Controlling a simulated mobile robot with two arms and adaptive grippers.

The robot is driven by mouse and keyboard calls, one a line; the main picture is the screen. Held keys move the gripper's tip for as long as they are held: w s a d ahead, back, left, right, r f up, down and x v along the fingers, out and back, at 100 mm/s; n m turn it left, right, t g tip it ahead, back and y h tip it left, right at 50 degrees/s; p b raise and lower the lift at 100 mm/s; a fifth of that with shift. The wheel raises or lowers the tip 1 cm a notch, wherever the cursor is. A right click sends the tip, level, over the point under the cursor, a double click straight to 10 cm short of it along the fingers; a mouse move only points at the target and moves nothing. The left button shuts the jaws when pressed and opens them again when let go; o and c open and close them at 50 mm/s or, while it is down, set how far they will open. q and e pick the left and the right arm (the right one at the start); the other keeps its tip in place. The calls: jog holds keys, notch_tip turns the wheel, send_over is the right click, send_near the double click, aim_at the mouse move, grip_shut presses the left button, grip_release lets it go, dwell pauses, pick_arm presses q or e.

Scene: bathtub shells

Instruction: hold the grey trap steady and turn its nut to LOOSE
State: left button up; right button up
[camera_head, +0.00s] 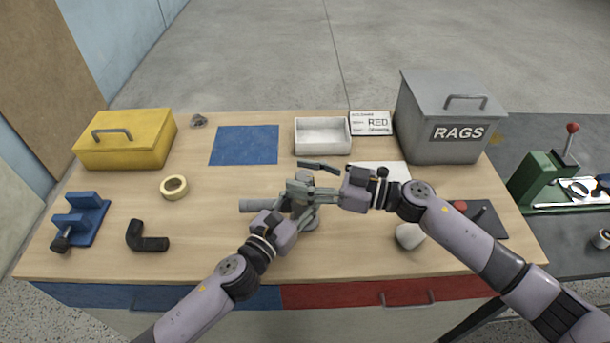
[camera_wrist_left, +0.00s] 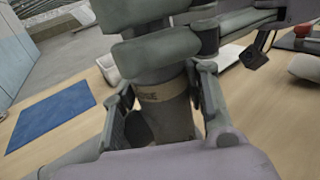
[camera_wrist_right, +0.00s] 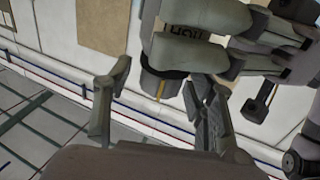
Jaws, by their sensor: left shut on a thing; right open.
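The grey trap (camera_head: 256,206) stands near the middle of the table, a pipe sticking out to the left. My left gripper (camera_head: 290,210) is shut on its body from the front. In the left wrist view, a tan band (camera_wrist_left: 163,92) with partly hidden lettering ending in "OSE" shows between the fingers. My right gripper (camera_head: 303,191) is open around the trap's upper part from the right. In the right wrist view, a dark round part (camera_wrist_right: 162,87) with a yellow mark shows between its fingers. The nut is mostly hidden by the fingers.
A yellow box (camera_head: 126,142), tape roll (camera_head: 174,186), black elbow (camera_head: 147,239) and blue holder (camera_head: 80,220) lie left. A white tray (camera_head: 322,136) and grey RAGS bin (camera_head: 447,120) stand behind. A pale lump (camera_head: 409,236) lies right. The front-centre tabletop is clear.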

jog(key=shift+c, duration=0.3)
jog(key=c, duration=1.1)
jog(key=shift+t, duration=0.3)
jog(key=m+t+h, duration=0.2)
jog(key=m+t, duration=0.1)
jog(key=t, duration=0.1)
jog(key=shift+s+m+h, duration=0.1)
jog(key=shift+m+h, duration=0.2)
jog(key=m+t+h, duration=0.3)
jog(key=t+h, duration=0.1)
jog(key=shift+a+m+t, duration=0.2)
jog(key=shift+m+t, duration=0.1)
jog(key=shift+m, duration=0.1)
jog(key=m+t+h, duration=0.2)
jog(key=m+h, duration=0.1)
jog(key=h, duration=0.1)
jog(key=shift+r+h, duration=0.1)
jog(key=shift+h, duration=0.2)
jog(key=shift+d+m+t+h, duration=0.15)
jog(key=shift+m+t+h, duration=0.25)
jog(key=shift+m+h, duration=0.85)
jog(key=shift+d+h, duration=0.1)
jog(key=shift+h, duration=0.25)
